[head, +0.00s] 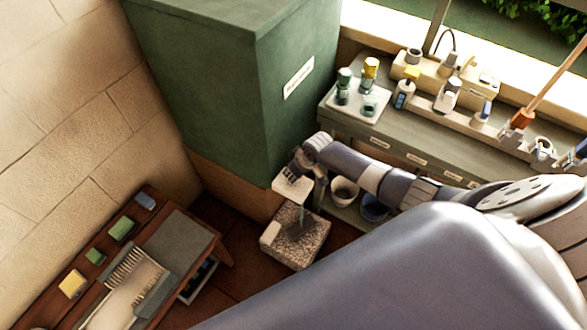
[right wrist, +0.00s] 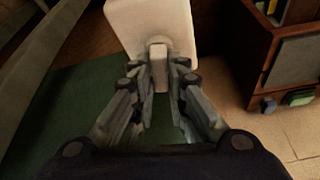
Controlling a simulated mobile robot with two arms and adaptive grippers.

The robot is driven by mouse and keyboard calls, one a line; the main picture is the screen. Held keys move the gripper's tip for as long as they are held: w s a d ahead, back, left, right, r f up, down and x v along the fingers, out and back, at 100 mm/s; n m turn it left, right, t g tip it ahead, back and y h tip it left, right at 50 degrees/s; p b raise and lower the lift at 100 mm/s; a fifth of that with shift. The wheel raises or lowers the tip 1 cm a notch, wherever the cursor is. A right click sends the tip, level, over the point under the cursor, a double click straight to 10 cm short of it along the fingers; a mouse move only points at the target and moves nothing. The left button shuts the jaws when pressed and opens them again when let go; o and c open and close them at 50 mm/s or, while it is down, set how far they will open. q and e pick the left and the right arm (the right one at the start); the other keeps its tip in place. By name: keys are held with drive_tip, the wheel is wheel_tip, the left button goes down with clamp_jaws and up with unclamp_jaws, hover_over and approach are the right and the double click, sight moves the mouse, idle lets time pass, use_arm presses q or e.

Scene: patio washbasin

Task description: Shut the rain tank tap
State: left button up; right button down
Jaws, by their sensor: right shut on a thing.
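The rain tank (head: 200,60) is a large green box with a white label, standing against the wall. A white block-like tap (head: 291,188) shows low at its front corner; it also shows in the right wrist view (right wrist: 150,22), with a small pale handle (right wrist: 159,75) on it. My right gripper (head: 292,172) is at the tap, and in the right wrist view (right wrist: 159,66) its fingers are shut on the handle from both sides. My left gripper is not in view.
A speckled stone block (head: 307,248) with a dark top patch stands below the tap. A grey shelf unit (head: 350,125) with jars and bottles is at the right, pots (head: 344,190) beneath. A wooden bench (head: 180,240) with a brush and sponges is at the left.

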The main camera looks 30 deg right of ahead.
drive_tip(key=m+p, duration=0.1)
drive_tip(key=m+h+p, duration=0.1)
drive_tip(key=m+p, duration=0.1)
drive_tip(key=shift+a+r+m, duration=0.2)
drive_tip(key=shift+a+m, duration=0.05)
drive_tip(key=shift+m, duration=0.05)
drive_tip(key=shift+f+m+h+p, duration=0.1)
drive_tip(key=shift+m+h+p, duration=0.4)
drive_tip(key=shift+m, duration=0.5)
drive_tip(key=shift+a+m+h, duration=0.1)
drive_tip(key=shift+m+h, duration=0.3)
drive_tip(key=shift+m, duration=0.4)
drive_tip(key=shift+f+m+h, duration=0.15)
drive_tip(key=shift+m+h, duration=0.15)
drive_tip(key=shift+m, duration=0.7)
drive_tip(key=shift+m+g+h+b, duration=0.3)
drive_tip(key=shift+m+g, duration=0.1)
drive_tip(key=shift+m, duration=0.5)
use_arm(q)
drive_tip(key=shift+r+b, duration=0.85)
drive_tip(key=shift+b, duration=0.4)
use_arm(e)
drive_tip(key=shift+w+m+g+h, duration=0.1)
drive_tip(key=shift+m+g+h, duration=0.25)
drive_tip(key=shift+m, duration=0.75)
drive_tip(key=shift+w+m+g+h, duration=0.1)
drive_tip(key=shift+m+g+h, duration=0.2)
drive_tip(key=shift+m, duration=0.8)
